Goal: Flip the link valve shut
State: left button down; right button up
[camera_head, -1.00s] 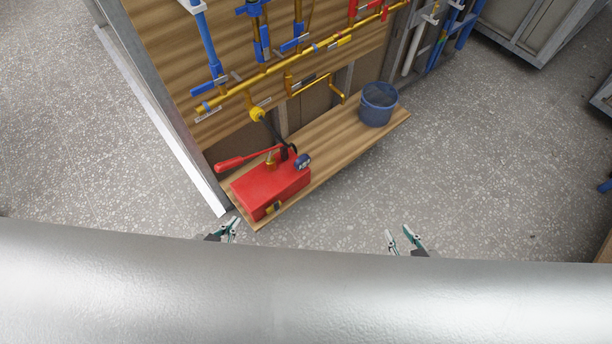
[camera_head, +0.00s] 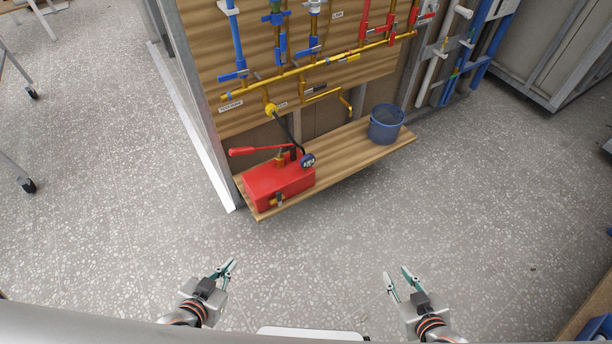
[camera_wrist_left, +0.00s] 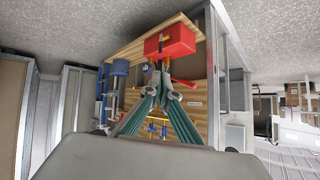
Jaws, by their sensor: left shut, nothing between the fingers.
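A wooden panel carries pipework with several valves. The labels are too small to read, so I cannot tell which is the link valve. My left gripper (camera_head: 226,266) is shut and empty, over the floor in front of the panel and well apart from it. My right gripper (camera_head: 397,273) is open and empty, farther right over the floor.
A red pump (camera_head: 280,187) with a red lever and gauge stands on a low wooden shelf (camera_head: 335,166), its black hose reaching the pipework. A blue bucket (camera_head: 385,127) stands on the shelf's right. The floor (camera_head: 320,245) before the shelf is clear.

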aim_at(354, 57)
jog(key=k+l+u, duration=0.15)
jog(key=k, duration=0.25)
jog(key=i+l, duration=0.85)
jog(key=i+z, duration=0.2)
jog(key=k+j, duration=0.05)
jog(key=k, duration=0.05)
